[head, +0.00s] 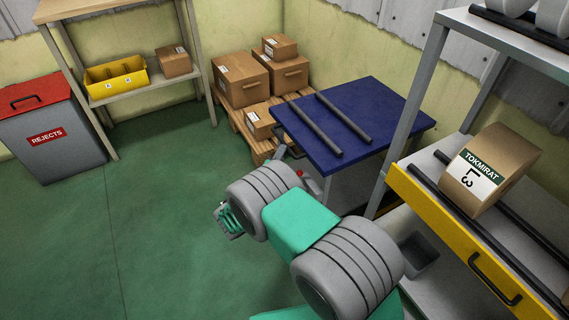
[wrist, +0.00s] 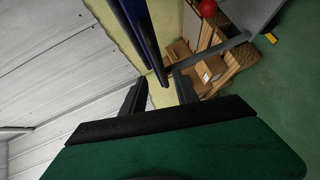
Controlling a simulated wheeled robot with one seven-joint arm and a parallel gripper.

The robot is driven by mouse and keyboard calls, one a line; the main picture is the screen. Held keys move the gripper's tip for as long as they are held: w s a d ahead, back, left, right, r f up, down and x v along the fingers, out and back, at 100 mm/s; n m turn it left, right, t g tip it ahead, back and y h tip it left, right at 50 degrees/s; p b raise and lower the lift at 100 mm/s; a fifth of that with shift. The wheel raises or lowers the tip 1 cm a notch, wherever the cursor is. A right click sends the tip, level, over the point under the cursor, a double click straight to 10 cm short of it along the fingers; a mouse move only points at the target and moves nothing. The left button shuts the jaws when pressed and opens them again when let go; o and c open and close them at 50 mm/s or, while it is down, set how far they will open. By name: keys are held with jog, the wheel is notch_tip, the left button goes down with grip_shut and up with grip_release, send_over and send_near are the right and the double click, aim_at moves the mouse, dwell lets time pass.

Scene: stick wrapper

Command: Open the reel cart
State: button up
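A cart with a blue top (head: 385,115), which looks like the reel cart, stands in the back middle. Two dark bars lie across its top, and a dark handle (head: 290,148) shows at its left side. My arm hides much of its lower front. My gripper (head: 230,220) is at the left end of my arm, in front of and left of the cart. In the wrist view my gripper (wrist: 160,80) has its two dark fingers apart, with no object clearly between them. A grey bar (wrist: 215,52) passes close to the right fingertip; I cannot tell whether they touch.
At right, a grey rack has a yellow-fronted shelf (head: 440,220) with a black handle and a labelled brown roll (head: 492,168). Boxes (head: 240,80) sit on a pallet behind the cart. A rejects bin (head: 50,130) stands at left. The green floor at left is clear.

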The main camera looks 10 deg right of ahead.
aim_at(285, 143)
jog(key=b+x, duration=0.2)
jog(key=x, duration=0.5)
jog(key=shift+w+f, duration=0.15)
jog(key=shift+w, duration=0.3)
jog(key=shift+c, duration=0.3)
grip_shut()
dwell(0.6)
